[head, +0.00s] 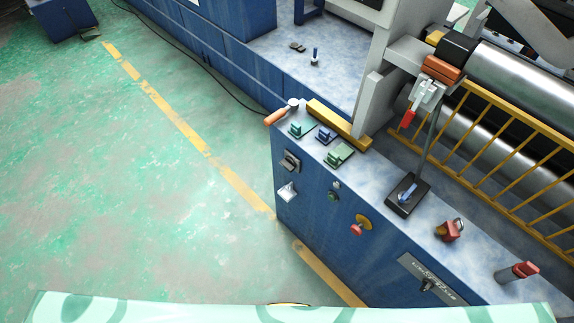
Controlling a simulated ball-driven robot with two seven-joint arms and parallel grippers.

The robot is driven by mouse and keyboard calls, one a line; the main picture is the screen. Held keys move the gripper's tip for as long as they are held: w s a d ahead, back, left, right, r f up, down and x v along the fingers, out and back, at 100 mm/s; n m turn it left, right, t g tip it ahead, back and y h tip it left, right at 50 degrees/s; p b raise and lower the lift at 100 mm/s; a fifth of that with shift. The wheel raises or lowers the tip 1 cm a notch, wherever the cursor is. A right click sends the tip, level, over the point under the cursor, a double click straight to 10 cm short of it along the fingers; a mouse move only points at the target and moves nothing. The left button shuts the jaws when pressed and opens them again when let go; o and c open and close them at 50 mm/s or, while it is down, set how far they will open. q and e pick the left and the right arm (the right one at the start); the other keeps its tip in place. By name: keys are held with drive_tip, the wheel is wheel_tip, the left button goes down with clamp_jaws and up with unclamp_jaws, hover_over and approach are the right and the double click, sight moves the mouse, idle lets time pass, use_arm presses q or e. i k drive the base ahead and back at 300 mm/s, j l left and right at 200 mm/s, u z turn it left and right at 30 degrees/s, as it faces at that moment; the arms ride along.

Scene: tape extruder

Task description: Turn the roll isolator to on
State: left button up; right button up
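No label that I can read marks the roll isolator, so I cannot tell which control it is. The blue cabinet (320,205) carries several controls on its front. These are a dark rotary switch (289,160), a pale switch (286,191), a small green button (333,195), a red knob on a yellow backing (358,226) and a black knob on a grey plate (427,284). Their on or off positions are too small to read. Neither of my grippers shows in the head view.
The cabinet top holds green and blue switches (324,135), an orange-handled lever (281,113), a blue lever on a black base (408,196) and two red-topped parts (450,229). Steel rollers (515,85) and a yellow guard rail (495,163) stand right.

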sight(288, 163)
drive_tip(key=i+j, duration=0.2)
drive_tip(key=j, duration=0.15)
drive_tip(key=i+j+z, duration=0.2)
drive_tip(key=j, duration=0.15)
drive_tip(key=i+j+z, duration=0.2)
drive_tip(key=j, duration=0.2)
drive_tip(key=j+z, duration=0.2)
drive_tip(key=j, duration=0.15)
drive_tip(key=j+z, duration=0.2)
drive_tip(key=j, duration=0.25)
drive_tip(key=i, duration=0.05)
